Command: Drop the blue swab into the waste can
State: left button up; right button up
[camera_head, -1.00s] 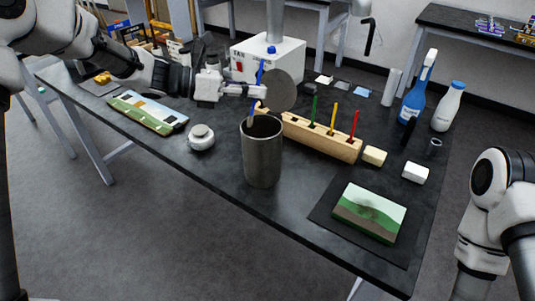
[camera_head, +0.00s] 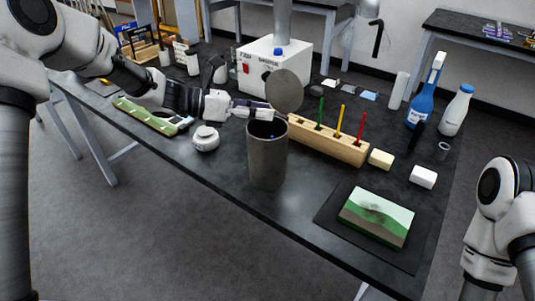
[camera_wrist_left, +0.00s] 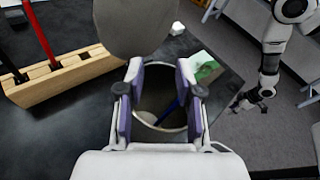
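The waste can (camera_head: 267,165) is a dark grey cylinder standing upright at the table's near edge. The blue swab (camera_head: 272,136) shows as a small blue bit inside its mouth. In the left wrist view the swab (camera_wrist_left: 173,107) leans inside the can's round opening, its lower part in shadow. My left gripper (camera_head: 270,109) is above the can's rim. Its fingers (camera_wrist_left: 160,103) are spread apart with nothing gripped between them. My right gripper (camera_wrist_left: 253,103) is small at the upper right of the left wrist view, away from the table; its opening is unclear.
A grey round disc (camera_head: 285,90) stands upright behind the can's mouth. A wooden rack (camera_head: 340,147) with green, yellow and red swabs is to the right. A white jar (camera_head: 205,138) is left of the can. A painted panel (camera_head: 377,216) lies on a dark mat at front right.

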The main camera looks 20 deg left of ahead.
pick_arm(q)
jog(key=shift+a, duration=0.1)
jog(key=v, duration=1.1)
jog(key=shift+s+a, duration=0.2)
jog(key=shift+a, duration=0.15)
